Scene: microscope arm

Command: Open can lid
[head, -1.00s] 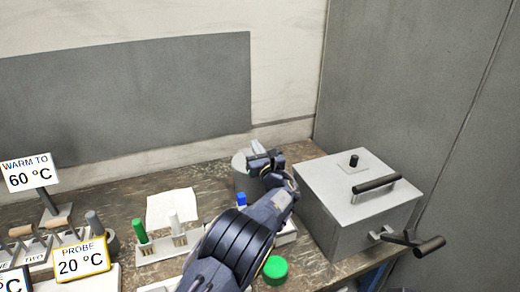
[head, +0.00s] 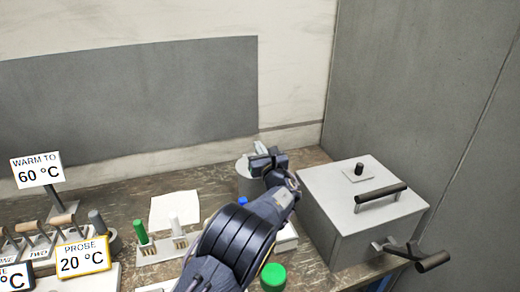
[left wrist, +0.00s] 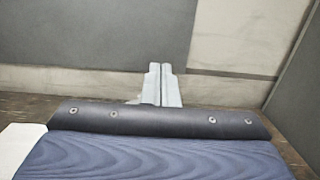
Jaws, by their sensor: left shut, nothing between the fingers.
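A grey round can (head: 244,172) stands at the back of the bench, left of the large grey box. My left gripper (head: 262,148) is over the can's right side and hides part of its top, so I cannot tell how the lid sits or whether the gripper touches it. The pale fingers show in the left wrist view (left wrist: 160,84), closed together with nothing between them. My right gripper is not in view.
A grey box (head: 350,220) with black handles stands right of my left arm. A green round cap (head: 273,277), a rack with a green-capped tube (head: 141,232), a white sheet (head: 174,210) and signs (head: 83,256) lie left or near. The wall is close behind.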

